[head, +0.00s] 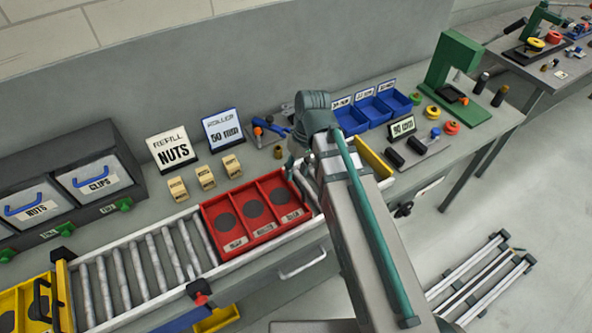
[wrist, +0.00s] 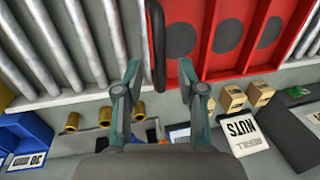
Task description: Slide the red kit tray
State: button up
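The red kit tray (head: 265,239) sits on the roller conveyor (head: 133,274). It has three compartments with dark round recesses and labels on its front. In the head view my arm stands over its right end. In the wrist view the red tray (wrist: 207,42) fills the upper right, and a black upright handle (wrist: 158,45) stands at its near end. My gripper (wrist: 159,67) is open, its fingertips on either side of the handle in the picture. I see no contact with the handle, and cannot tell how far apart in depth they are.
Bare rollers lie left of the tray, ending at a yellow frame (head: 62,290) with a yellow tray (head: 22,305). Behind the conveyor stand small wooden blocks (head: 205,177), a "Refill nuts" sign (head: 172,148) and blue bins (head: 375,109). A red clip (head: 199,297) is on the front rail.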

jog(key=shift+s+a+f, duration=0.1)
jog(key=shift+f, duration=0.55)
grip_shut()
